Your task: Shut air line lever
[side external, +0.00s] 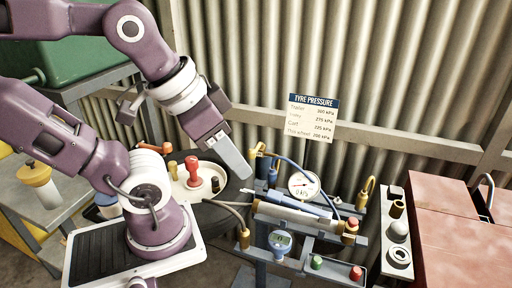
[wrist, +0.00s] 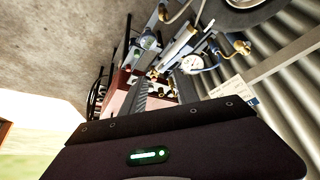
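The air line fittings stand on a grey metal stand (side external: 262,240) right of my arm in the side view. A brass and tan cylinder (side external: 298,217) lies across it, with a slim blue and silver bar (side external: 290,201) just above. I cannot tell for sure which part is the air line lever. A round white gauge (side external: 303,185) stands behind; it also shows in the wrist view (wrist: 192,64). My gripper (side external: 236,158) is above and left of the stand, apart from it. Its fingers show as one grey slab, so its opening is unclear.
A tyre pressure sign (side external: 313,117) stands behind the stand. A blue digital gauge (side external: 281,242) hangs in front. Reddish boxes (side external: 460,225) are at right.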

